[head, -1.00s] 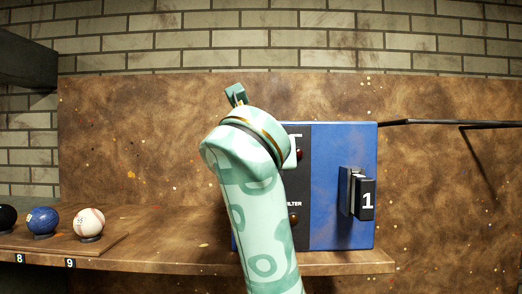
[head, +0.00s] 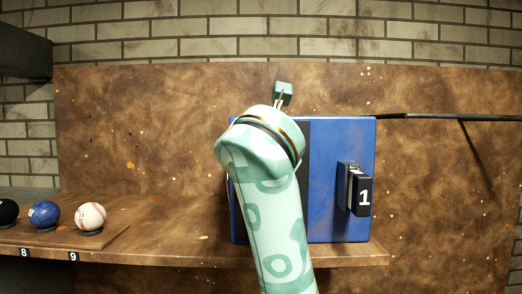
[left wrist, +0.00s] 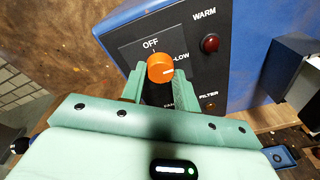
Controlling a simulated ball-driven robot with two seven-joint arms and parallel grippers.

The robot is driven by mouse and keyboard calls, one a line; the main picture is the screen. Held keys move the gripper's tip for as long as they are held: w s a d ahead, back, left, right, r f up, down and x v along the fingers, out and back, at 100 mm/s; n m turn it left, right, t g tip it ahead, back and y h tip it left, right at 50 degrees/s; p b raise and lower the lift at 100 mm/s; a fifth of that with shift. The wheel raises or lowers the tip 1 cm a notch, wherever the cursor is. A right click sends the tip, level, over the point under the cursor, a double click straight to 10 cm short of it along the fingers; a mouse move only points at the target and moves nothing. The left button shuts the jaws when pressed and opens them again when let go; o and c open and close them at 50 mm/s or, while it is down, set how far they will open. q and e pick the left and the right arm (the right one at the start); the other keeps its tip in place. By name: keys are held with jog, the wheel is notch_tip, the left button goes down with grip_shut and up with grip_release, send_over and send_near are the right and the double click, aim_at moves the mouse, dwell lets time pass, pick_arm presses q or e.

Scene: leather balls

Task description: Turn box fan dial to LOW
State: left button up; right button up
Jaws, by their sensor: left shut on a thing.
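The blue box fan (head: 325,210) stands on the wooden shelf, with a black control panel (left wrist: 128,36) on its front. The orange dial (left wrist: 160,66) sits on this panel in the left wrist view, under the OFF label and left of the LOW label. Its white mark points right, on the LOW side; I cannot tell if it lines up exactly. My left gripper (left wrist: 159,88) is shut on the dial, one green finger on each side. In the head view my left arm hides the dial and fingertips. My right gripper is not in view.
A red WARM light (left wrist: 210,43) and a FILTER light (left wrist: 211,106) sit right of the dial. A white baseball (head: 90,216) and blue ball (head: 45,214) rest on the shelf at left.

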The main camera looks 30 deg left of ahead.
pick_arm(q)
jog(key=shift+f, duration=0.15)
jog(key=o, duration=1)
jog(key=shift+w, duration=0.1)
jog(key=p+v, duration=0.8)
jog(key=v, duration=0.8)
jog(key=shift+d, duration=0.1)
